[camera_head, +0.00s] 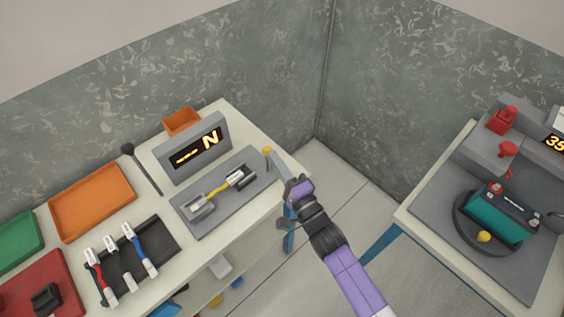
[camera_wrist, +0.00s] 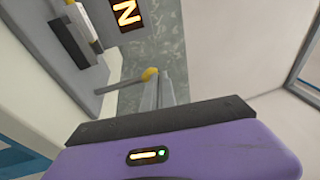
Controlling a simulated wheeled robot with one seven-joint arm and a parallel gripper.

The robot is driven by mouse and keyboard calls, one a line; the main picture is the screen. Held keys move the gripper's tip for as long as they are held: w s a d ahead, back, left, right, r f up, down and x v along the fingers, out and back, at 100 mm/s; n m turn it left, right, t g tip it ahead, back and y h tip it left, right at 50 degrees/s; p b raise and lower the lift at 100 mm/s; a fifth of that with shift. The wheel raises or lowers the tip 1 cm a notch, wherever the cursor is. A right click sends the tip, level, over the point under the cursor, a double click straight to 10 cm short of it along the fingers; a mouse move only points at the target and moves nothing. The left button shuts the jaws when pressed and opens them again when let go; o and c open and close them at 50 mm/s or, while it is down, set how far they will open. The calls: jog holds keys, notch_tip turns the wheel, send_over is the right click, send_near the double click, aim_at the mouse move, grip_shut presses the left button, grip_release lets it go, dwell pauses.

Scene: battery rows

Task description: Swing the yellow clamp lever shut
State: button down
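The yellow clamp lever (camera_head: 267,151) stands up at the right end of a grey fixture plate (camera_head: 190,227). Its yellow knob tops a thin grey rod. In the wrist view the yellow knob (camera_wrist: 149,74) is just left of my fingers, its rod running left to the plate. On the plate a yellow piece (camera_head: 217,190) spans two pale clamp blocks. My gripper (camera_head: 276,160) is beside the knob, on its right side; it also shows in the wrist view (camera_wrist: 160,85). Its fingers look closed together with nothing between them. I cannot tell whether they touch the knob.
A display showing N (camera_head: 208,140) stands behind the plate. An orange tray (camera_head: 93,203), a black holder with several cables (camera_head: 165,233) and a red tray (camera_head: 58,262) lie left on the table. A second bench with a teal battery (camera_head: 500,213) is right. Open floor lies between.

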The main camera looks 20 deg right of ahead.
aim_at(267, 151)
jog(key=w, duration=0.2)
jog(key=w+a+r, duration=0.1)
jog(key=shift+w+a, duration=0.1)
jog(key=shift+w, duration=0.2)
jog(key=shift+w+a+f+b, duration=0.1)
jog(key=shift+w+a+b, duration=0.1)
jog(key=shift+w, duration=0.45)
jog(key=shift+w+a+f+b, duration=0.15)
jog(key=shift+w+a, duration=0.1)
jog(key=shift+w, duration=0.45)
jog(key=shift+w+a+b, duration=0.2)
jog(key=shift+w, duration=0.45)
jog(key=shift+r, duration=0.15)
